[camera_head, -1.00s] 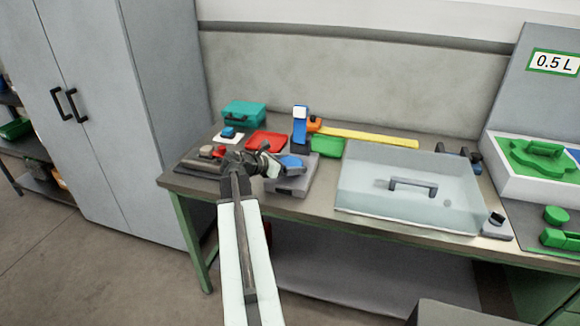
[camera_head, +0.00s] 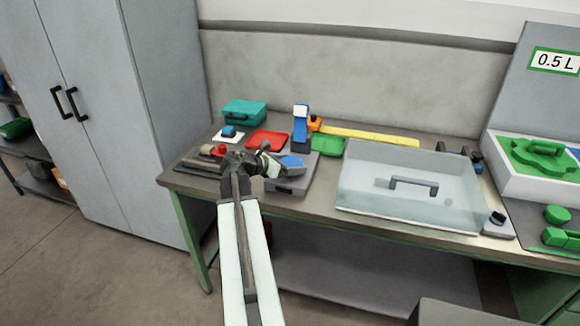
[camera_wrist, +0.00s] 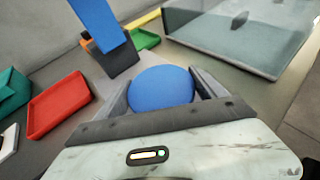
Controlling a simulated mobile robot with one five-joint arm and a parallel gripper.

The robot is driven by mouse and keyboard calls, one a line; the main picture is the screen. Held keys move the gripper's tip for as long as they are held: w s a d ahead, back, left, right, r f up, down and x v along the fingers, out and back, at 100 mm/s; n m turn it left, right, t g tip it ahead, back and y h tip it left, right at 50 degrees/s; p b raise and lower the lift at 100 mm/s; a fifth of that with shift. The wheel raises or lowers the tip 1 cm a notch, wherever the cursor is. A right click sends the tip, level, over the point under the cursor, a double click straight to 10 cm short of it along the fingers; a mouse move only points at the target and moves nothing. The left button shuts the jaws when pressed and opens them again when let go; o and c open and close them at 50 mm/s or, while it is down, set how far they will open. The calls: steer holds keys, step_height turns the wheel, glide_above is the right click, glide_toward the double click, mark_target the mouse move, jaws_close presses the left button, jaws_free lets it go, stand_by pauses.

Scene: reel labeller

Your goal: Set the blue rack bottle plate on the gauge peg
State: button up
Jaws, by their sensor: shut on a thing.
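My gripper (camera_head: 276,166) is over the left half of the bench, shut on a round blue plate (camera_wrist: 161,88). In the wrist view the plate sits between the two grey fingers, its smooth top showing. In the head view the blue plate (camera_head: 291,162) is just above or on a grey box (camera_head: 287,187); I cannot tell whether they touch. A tall blue post (camera_head: 300,126) on a dark block stands behind it, and also shows in the wrist view (camera_wrist: 98,22). I cannot pick out the gauge peg with certainty.
A red tray (camera_head: 267,141), teal case (camera_head: 244,113) and green tray (camera_head: 329,147) lie behind my gripper. A yellow strip (camera_head: 370,136) runs along the back. A large clear cover with a handle (camera_head: 410,205) fills the bench to the right. A dark low fixture (camera_head: 200,163) lies left.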

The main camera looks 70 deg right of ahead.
steer(key=shift+f+b, duration=0.35)
steer(key=shift+f, duration=0.05)
steer(key=o, duration=1.2)
steer(key=shift+c, duration=0.2)
steer(key=shift+r, duration=0.1)
steer(key=shift+p+v, duration=1.9)
steer(key=shift+v, duration=3.6)
